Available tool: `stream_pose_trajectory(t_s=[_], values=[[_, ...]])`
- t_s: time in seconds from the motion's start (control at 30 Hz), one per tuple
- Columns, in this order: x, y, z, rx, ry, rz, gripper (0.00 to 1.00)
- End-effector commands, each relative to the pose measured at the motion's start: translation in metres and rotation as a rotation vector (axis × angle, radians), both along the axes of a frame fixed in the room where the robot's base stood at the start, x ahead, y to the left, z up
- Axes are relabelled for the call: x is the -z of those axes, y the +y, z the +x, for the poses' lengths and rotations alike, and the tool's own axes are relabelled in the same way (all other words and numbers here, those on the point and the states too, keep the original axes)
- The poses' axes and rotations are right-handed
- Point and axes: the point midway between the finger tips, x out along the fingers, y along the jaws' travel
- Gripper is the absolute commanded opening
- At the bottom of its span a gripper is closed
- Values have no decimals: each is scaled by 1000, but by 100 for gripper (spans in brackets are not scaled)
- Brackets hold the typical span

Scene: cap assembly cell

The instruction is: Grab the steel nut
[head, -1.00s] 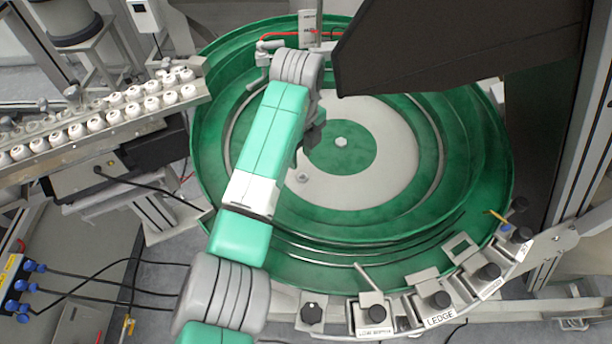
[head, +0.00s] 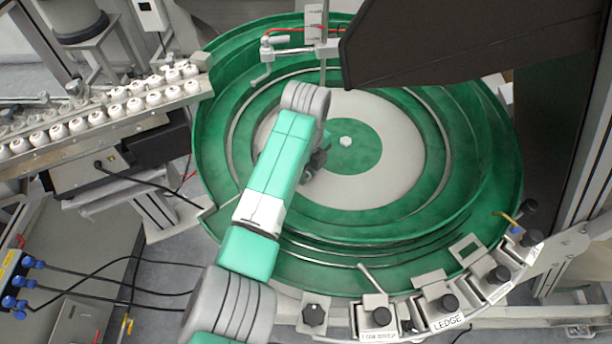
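My gripper (head: 312,166) is low over the pale ring of the green bowl (head: 420,262), left of the bowl's centre. Its dark body shows only in part behind my green arm, and the fingers are too hidden to tell open from shut. A small steel nut is not clearly visible now; the spot on the pale ring where a small grey nut-like piece lay earlier is covered by my gripper and wrist. A hexagonal light-grey piece (head: 346,141) sits at the middle of the bowl's green centre disc, right of my gripper and apart from it.
A rail with rows of white caps (head: 118,95) stands at the left. A dark panel (head: 450,45) overhangs the bowl's upper right. A post with a red hose (head: 322,50) stands at the far rim. Labelled knob blocks (head: 440,305) line the near rim.

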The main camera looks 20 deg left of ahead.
Motion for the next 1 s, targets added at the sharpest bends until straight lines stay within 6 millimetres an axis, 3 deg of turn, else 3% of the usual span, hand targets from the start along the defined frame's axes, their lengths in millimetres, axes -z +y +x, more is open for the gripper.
stream_pose_trajectory(t_s=[0.23, 0.33, 0.7, 0.9, 1.0], values=[[-2, 0, 0, 0, 0, 0, 0], [-14, 0, 1, 0, -2, 0, 0], [-128, 0, 1, 0, -4, 1, 0], [-172, 1, 0, 0, 0, 1, 0], [-180, 1, 0, -1, 0, 1, 0]])
